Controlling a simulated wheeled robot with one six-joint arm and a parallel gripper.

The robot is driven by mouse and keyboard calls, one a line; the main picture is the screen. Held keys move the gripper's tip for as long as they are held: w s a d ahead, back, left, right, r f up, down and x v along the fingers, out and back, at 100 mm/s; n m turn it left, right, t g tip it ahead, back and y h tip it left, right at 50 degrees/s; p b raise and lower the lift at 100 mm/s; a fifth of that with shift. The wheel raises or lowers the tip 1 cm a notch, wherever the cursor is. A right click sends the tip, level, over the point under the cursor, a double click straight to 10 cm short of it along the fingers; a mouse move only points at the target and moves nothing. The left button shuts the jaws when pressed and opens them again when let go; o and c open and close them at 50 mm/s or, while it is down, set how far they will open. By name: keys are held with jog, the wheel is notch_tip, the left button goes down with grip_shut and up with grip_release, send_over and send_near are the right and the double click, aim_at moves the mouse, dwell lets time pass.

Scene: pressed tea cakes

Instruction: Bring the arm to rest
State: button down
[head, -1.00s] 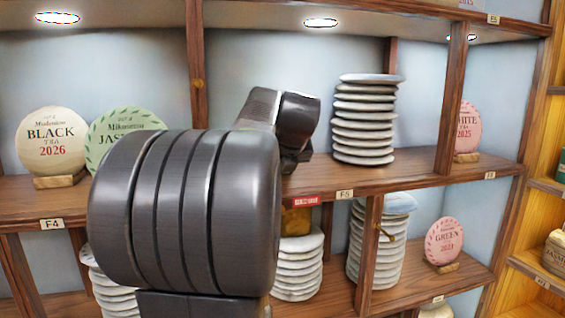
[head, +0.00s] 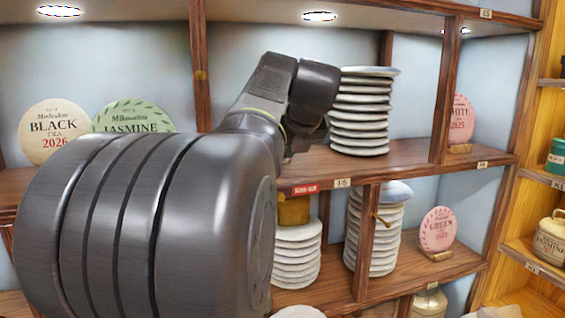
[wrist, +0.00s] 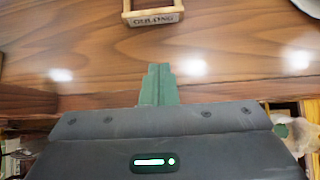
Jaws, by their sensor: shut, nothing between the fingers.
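My gripper (wrist: 159,84) shows in the wrist view as two green fingertips pressed together with nothing between them. They are over the front edge of a brown wooden shelf board (wrist: 90,60). In the head view my dark grey arm fills the lower left and middle, bent at an upper joint in front of the shelves. The fingers cannot be made out in the head view.
Stacked pale cakes (head: 361,112) stand right of my arm. Black (head: 54,132) and jasmine (head: 131,117) tea cakes stand at the left. A pink cake (head: 438,230) is lower right.

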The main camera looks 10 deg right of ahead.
jog(key=shift+v, duration=2.1)
jog(key=shift+a, duration=0.15)
